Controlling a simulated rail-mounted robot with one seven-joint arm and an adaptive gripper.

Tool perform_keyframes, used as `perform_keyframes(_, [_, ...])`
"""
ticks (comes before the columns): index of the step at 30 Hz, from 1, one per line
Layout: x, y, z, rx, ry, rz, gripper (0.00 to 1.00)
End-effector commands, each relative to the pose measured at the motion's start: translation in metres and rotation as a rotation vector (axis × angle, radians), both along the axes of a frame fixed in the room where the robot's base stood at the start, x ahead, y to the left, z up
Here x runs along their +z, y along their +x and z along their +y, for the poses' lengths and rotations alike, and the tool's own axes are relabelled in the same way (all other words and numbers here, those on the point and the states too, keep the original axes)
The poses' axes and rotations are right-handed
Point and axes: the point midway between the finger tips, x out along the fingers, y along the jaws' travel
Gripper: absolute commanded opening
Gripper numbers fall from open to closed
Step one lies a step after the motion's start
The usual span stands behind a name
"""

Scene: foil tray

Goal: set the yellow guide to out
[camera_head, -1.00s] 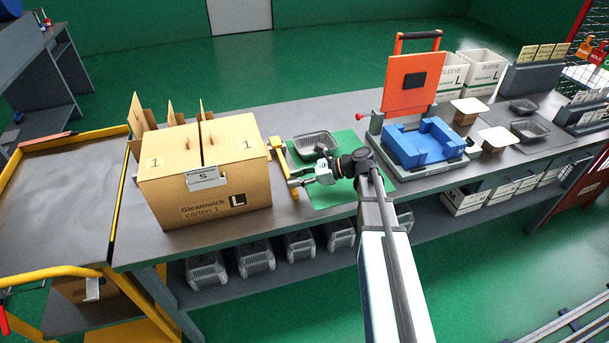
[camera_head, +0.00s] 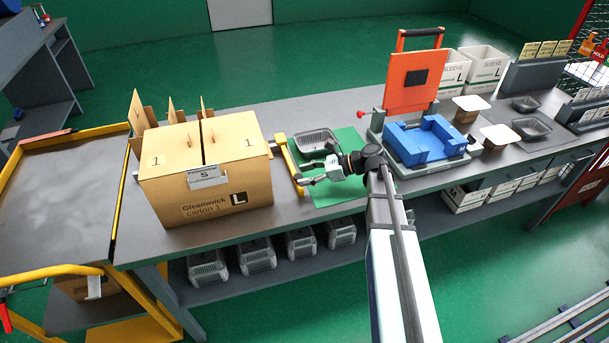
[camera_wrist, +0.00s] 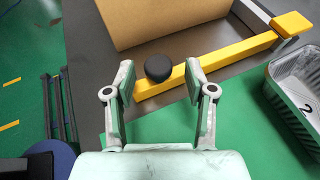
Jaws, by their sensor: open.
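The yellow guide (camera_head: 288,160) is a bar on the bench between the large carton and the green mat. In the wrist view the guide (camera_wrist: 232,56) runs obliquely from between my fingertips to a yellow end block at the upper right. A round black knob (camera_wrist: 158,67) stands at its near end. My gripper (camera_head: 303,178) is at the guide's near end, low over the bench. In the wrist view my gripper (camera_wrist: 160,82) is open, with one finger on each side of the knob. A gap shows beside the knob, wider on the right. The fingers hide part of the bar.
A large carton (camera_head: 225,190) stands close on the guide's left. A foil tray (camera_head: 317,141) sits on the green mat (camera_head: 346,140) to the right. A blue fixture (camera_head: 425,142) with a raised orange lid (camera_head: 408,70) stands further right. The bench's front edge is close to my gripper.

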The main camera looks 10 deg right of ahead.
Motion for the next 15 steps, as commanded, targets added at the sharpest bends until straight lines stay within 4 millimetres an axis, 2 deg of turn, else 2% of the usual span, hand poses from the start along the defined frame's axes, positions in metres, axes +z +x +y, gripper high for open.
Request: perform_keyframes(15, [0.034, -0.02, -0.082, -0.005, -0.002, 0.0, 0.55])
